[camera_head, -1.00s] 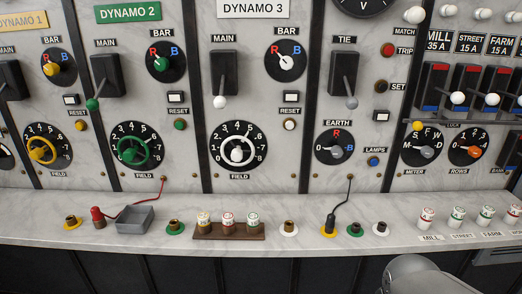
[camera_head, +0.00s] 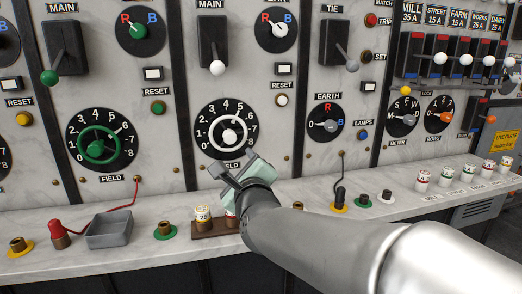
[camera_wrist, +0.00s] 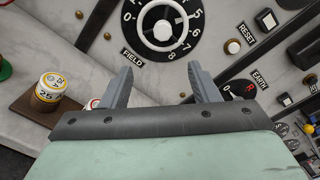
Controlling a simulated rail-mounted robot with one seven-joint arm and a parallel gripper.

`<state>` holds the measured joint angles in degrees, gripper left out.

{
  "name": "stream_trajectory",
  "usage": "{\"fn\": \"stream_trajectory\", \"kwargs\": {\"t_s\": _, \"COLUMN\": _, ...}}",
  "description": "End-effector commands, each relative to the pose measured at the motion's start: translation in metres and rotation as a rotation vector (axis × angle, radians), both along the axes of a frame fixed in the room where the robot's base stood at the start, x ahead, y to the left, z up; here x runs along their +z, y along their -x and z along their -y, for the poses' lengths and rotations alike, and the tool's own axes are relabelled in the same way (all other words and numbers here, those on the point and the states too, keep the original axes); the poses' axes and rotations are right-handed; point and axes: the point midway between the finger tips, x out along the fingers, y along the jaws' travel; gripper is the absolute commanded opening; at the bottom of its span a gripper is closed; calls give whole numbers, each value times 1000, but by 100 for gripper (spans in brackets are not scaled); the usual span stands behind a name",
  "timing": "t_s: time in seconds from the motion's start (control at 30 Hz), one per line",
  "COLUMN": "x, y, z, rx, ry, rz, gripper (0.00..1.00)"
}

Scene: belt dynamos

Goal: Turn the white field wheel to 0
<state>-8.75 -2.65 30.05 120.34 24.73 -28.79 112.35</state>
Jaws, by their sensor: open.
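The white field wheel (camera_head: 228,137) sits on a round black dial numbered 0 to 8, on the panel's middle column. The white mark at its rim points to the upper right, around 5 to 6. In the wrist view the wheel (camera_wrist: 163,30) is at the top centre, its upper part cut off by the frame. My gripper (camera_head: 232,164) is just below the dial, over the FIELD label, with its fingers spread and nothing between them. In the wrist view the open gripper (camera_wrist: 160,72) points toward the wheel and is apart from it.
A wooden rack with fuses (camera_head: 203,228) stands on the marble ledge beneath my gripper, partly hidden. The green field wheel (camera_head: 98,146) is to the left. The EARTH knob (camera_head: 330,126) is to the right. A black plug with a cable (camera_head: 340,196) stands on the ledge.

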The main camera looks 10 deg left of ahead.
Motion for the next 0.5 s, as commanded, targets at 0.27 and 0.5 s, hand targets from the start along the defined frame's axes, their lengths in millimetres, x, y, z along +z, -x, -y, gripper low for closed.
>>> {"fn": "stream_trajectory", "kwargs": {"t_s": 0.27, "x": 4, "y": -25, "z": -16, "rx": -2, "ry": -51, "rz": -3, "gripper": 55}}
{"fn": "stream_trajectory", "kwargs": {"t_s": 0.5, "x": 5, "y": -72, "z": -40, "rx": -1, "ry": -49, "rz": -4, "gripper": 55}}
